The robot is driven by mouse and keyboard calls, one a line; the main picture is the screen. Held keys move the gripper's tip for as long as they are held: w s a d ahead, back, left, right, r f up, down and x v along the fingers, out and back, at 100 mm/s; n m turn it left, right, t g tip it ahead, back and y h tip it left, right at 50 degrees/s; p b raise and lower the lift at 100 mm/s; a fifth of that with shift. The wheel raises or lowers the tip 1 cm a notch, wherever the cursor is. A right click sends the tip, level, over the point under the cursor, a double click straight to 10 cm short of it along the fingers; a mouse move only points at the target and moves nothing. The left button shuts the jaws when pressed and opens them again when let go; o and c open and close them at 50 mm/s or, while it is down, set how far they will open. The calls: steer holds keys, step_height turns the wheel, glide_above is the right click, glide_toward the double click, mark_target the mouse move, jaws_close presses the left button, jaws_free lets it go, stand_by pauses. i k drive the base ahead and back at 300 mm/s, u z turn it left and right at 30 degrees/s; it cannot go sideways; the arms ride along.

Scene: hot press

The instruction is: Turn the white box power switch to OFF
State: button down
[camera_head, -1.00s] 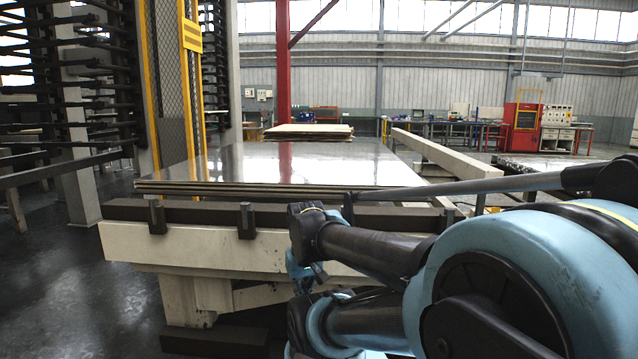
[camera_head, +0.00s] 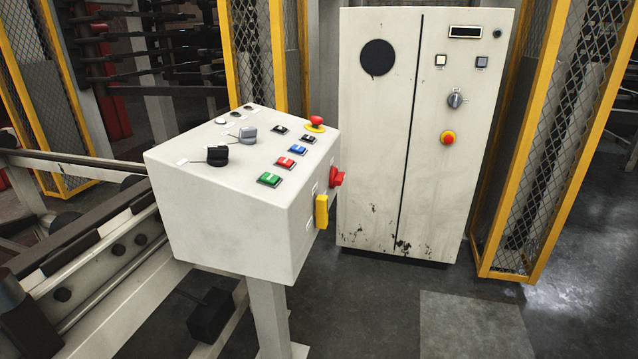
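A white control box (camera_head: 215,205) stands on a post left of the middle. Its sloped top carries black and grey knobs (camera_head: 218,155), green, red, blue and black push buttons, and a red emergency button on yellow (camera_head: 316,123). On its right side is a red rotary switch (camera_head: 337,177), with a yellow part (camera_head: 321,211) below it. The red switch is seen edge-on, so I cannot tell its position. None of the small labels can be read. My gripper is not in view.
A tall white cabinet (camera_head: 375,130) stands behind the box, with a grey rotary knob (camera_head: 455,99) and a red emergency button (camera_head: 448,138). Yellow-framed mesh guards (camera_head: 545,120) flank it. Rails (camera_head: 100,260) lie left of the box. The floor (camera_head: 380,300) at front right is clear.

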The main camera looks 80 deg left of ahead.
mark_target(336, 178)
steer(key=u, duration=2.6)
steer(key=k, duration=0.6)
steer(key=u, duration=0.45)
steer(key=i, duration=0.5)
steer(key=z, duration=0.05)
